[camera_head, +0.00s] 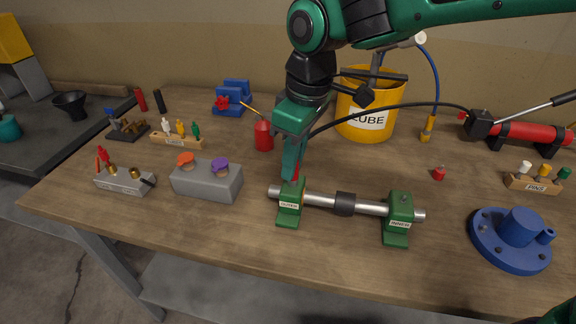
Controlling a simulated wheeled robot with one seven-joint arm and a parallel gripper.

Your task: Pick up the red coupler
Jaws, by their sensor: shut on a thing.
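My gripper (293,172) points down over the left green pipe stand (290,205). It is shut on a red piece (297,172), which I take to be the red coupler. Only a narrow strip of it shows beside the fingers, and the rest is hidden. I cannot tell whether the piece touches the stand below. Another small red part (438,174) lies alone on the wooden bench, to the right of the gripper.
A steel pipe (375,207) with a dark sleeve lies across two green stands. A yellow bucket (385,95) stands behind. A red oil can (264,135) and a grey block (207,184) are on the left. A blue flange (509,238) is at the right.

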